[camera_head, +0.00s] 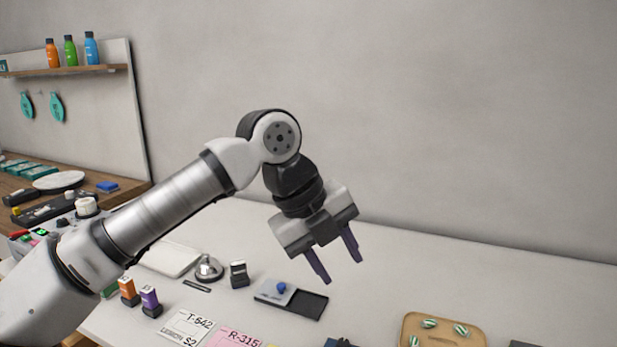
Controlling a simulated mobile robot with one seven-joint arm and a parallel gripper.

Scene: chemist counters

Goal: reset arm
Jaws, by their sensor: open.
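My arm reaches in from the lower left, bends at a high elbow and points down toward the counter. My gripper (342,272) is open, with its two dark purple fingers apart and nothing between them. It hangs in the air above the white counter (400,265), over the area of a grey tray (311,304). The tray has a lighter left part with a small blue object (281,287) on it.
A wooden board (474,341) with green-striped pieces lies at the front right. The back right counter is clear, before a wall.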

